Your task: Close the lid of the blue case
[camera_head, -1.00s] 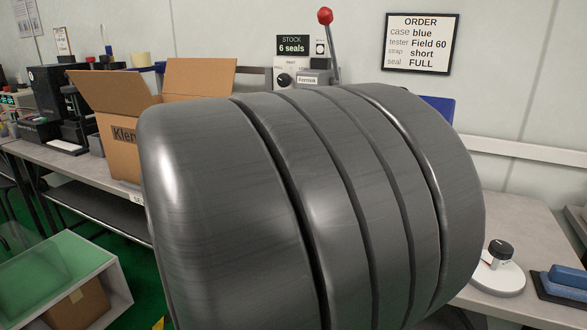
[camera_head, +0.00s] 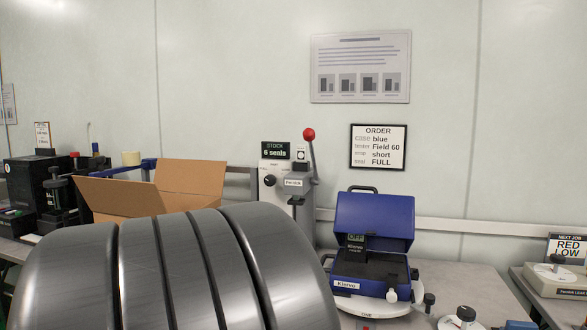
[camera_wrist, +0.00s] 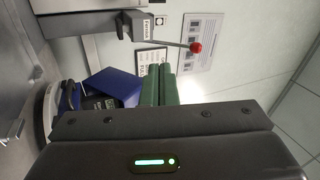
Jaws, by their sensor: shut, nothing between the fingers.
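The blue case (camera_head: 345,283) stands on a round white base on the bench, right of centre in the head view. Its lid (camera_head: 375,222) is raised, standing up at the back with the handle on top. A tester with a small display (camera_head: 356,240) sits inside the case. In the wrist view the blue lid (camera_wrist: 112,86) shows left of my gripper (camera_wrist: 160,88), with the tester's display beside it. My gripper's green fingers are together and empty, apart from the lid. My gripper is not seen in the head view.
My large grey arm link covers the lower left of the head view. A press with a red-knobbed lever (camera_head: 308,135) stands left of the case. An open cardboard box (camera_head: 190,180) is farther left. A round dial device (camera_head: 462,318) lies in front, right of the case.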

